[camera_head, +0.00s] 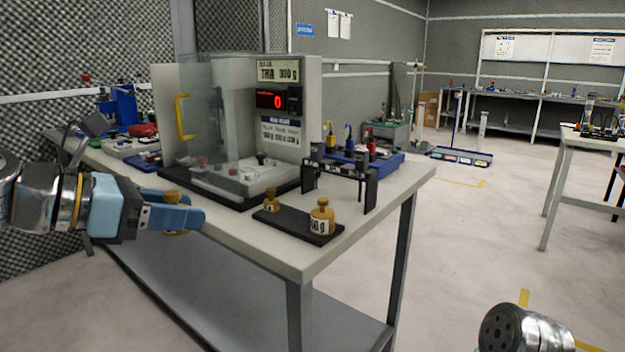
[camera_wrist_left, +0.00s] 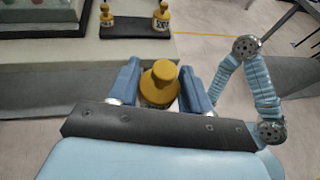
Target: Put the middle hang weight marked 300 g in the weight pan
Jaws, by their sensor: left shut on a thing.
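My left gripper (camera_head: 178,213) is shut on a brass hang weight (camera_head: 175,198), held in the air in front of the bench's left front edge. In the left wrist view the weight (camera_wrist_left: 160,84) stands knob up between the blue fingers (camera_wrist_left: 160,88); its marking cannot be read. A black stand (camera_head: 296,224) on the bench holds a small brass weight (camera_head: 271,201) and a larger one (camera_head: 321,217), with a gap between them. A clear-walled balance (camera_head: 306,100) stands behind, its red display showing 0. I cannot clearly make out the weight pan. My right gripper is out of view.
The balance's clear panel with a yellow handle (camera_head: 184,117) stands on its left side. A black bracket (camera_head: 340,172) stands right of the balance, with a blue tray (camera_head: 375,160) of colored items behind. Bare bench top (camera_head: 290,260) lies in front of the stand.

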